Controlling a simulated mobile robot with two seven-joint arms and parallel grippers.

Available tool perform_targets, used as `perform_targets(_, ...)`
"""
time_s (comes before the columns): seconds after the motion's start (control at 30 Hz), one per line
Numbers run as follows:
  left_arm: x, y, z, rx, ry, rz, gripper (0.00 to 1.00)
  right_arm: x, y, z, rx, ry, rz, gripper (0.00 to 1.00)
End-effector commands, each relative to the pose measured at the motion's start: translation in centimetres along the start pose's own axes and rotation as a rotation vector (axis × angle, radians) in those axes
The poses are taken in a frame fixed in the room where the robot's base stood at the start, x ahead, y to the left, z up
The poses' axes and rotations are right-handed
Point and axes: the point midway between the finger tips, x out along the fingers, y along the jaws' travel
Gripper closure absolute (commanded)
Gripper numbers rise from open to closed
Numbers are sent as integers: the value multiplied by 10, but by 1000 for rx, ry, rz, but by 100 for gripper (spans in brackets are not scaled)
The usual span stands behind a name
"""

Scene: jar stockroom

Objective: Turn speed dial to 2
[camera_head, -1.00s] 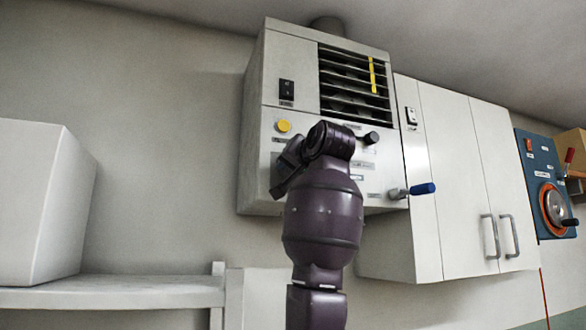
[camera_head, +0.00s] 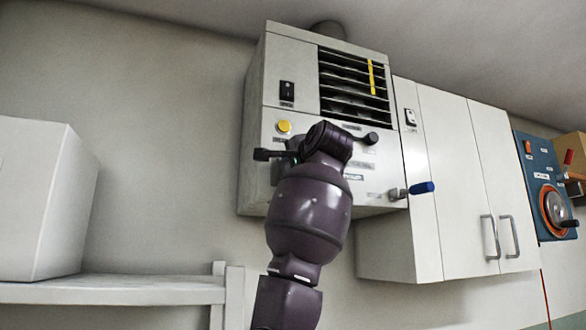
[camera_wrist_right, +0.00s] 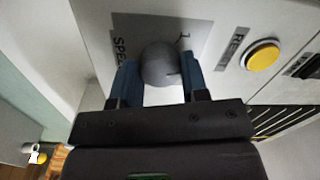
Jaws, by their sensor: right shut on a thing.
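My right gripper (camera_wrist_right: 160,78) is shut on the dial, with one blue finger on each side. In the head view the dial and fingertips are hidden behind my right wrist, in front of the heater unit (camera_head: 290,54). My left gripper is not in view.
A yellow reset button (camera_head: 283,126) and black rocker switch (camera_head: 287,90) are close above the wrist. A dark knob (camera_head: 371,138) and a blue-handled lever (camera_head: 421,188) are to its right. A white cabinet (camera_head: 455,170) adjoins the unit. A shelf (camera_head: 110,291) is lower left.

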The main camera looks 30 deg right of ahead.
Motion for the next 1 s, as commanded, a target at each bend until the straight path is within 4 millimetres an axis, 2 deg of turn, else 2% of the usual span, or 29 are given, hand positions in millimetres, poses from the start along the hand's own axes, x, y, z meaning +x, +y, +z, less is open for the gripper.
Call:
perform_targets(0.33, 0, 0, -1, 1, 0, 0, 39, 0, 0, 1, 160, 7, -5, 83)
perform_targets(0.93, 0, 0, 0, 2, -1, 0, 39, 0, 0, 0, 196, 9, -5, 83)
perform_targets(0.97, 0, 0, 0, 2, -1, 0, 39, 0, 0, 0, 195, 9, -5, 56)
perform_targets(1.0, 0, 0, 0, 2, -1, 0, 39, 0, 0, 0, 195, 9, -5, 50)
